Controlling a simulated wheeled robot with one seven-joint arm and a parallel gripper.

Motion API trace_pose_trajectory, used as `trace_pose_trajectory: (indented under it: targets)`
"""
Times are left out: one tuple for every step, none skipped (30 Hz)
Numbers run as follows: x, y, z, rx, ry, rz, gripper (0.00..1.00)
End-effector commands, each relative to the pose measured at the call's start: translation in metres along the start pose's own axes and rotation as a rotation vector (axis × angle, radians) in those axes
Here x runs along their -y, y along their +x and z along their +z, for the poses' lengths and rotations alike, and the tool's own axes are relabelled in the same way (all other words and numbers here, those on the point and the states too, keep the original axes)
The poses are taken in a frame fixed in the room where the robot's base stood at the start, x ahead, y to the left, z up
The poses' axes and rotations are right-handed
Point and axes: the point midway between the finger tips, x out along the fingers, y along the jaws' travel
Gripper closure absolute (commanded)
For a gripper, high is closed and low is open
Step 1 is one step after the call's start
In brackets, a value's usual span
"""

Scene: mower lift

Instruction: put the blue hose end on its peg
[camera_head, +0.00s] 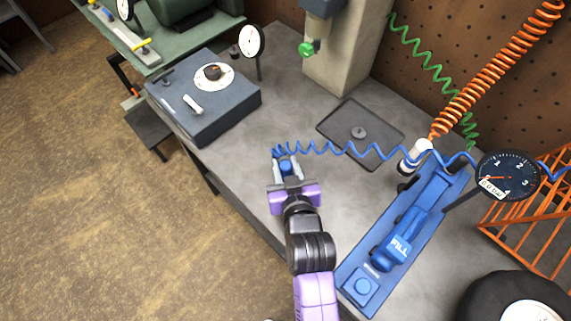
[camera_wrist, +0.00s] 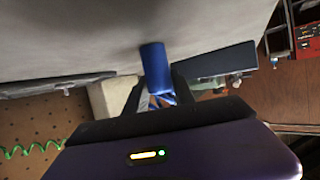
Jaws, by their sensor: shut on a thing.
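My gripper (camera_head: 286,173) is shut on the blue hose end (camera_head: 285,164) above the grey bench, left of the blue fill station. In the wrist view the blue hose end (camera_wrist: 154,66) is a short blue cylinder between the fingers (camera_wrist: 157,92), sticking out past their tips. The coiled blue hose (camera_head: 335,149) runs right from the gripper, past the white cylinder, toward the gauge. I cannot make out a peg for the blue hose with certainty.
A blue station (camera_head: 400,240) marked FILL lies to the right, with a black gauge (camera_head: 508,175) and a white cylinder (camera_head: 415,155) on an orange coil. A dark tray (camera_head: 388,128) lies behind. A grey box (camera_head: 225,105) with a dial is at left. Open bench (camera_head: 240,165) surrounds the gripper.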

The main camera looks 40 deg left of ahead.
Motion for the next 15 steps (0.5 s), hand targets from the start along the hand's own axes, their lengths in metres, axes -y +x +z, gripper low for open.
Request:
trace_pose_trajectory:
  targets:
    - [-0.0001,-0.0001,-0.0012,-0.002,0.0,0.0,1.0]
    - [-0.0001,-0.0001,-0.0013,-0.002,0.0,0.0,1.0]
    - [-0.0001,-0.0001,-0.0014,-0.002,0.0,0.0,1.0]
    - [-0.0002,-0.0001,-0.0014,-0.002,0.0,0.0,1.0]
    - [-0.0002,-0.0001,-0.0013,-0.002,0.0,0.0,1.0]
    - [-0.0002,0.0002,-0.0007,-0.002,0.0,0.0,1.0]
    - [-0.0002,0.0006,0.0002,-0.002,0.0,0.0,1.0]
    - [-0.0003,0.001,0.0012,-0.002,0.0,0.0,1.0]
    - [-0.0004,0.0015,0.0024,-0.002,0.0,0.0,1.0]
    - [-0.0003,0.0012,0.0022,-0.001,0.0,0.0,0.66]
    - [-0.0003,0.001,0.0018,-0.001,0.0,0.0,0.6]
    - [-0.0003,0.001,0.0018,-0.001,0.0,0.0,0.52]
    - [-0.0003,0.001,0.0018,-0.001,0.0,0.0,0.48]
    - [-0.0003,0.001,0.0018,-0.001,0.0,0.0,0.48]
    - [-0.0002,0.001,0.0018,-0.001,0.0,0.0,0.48]
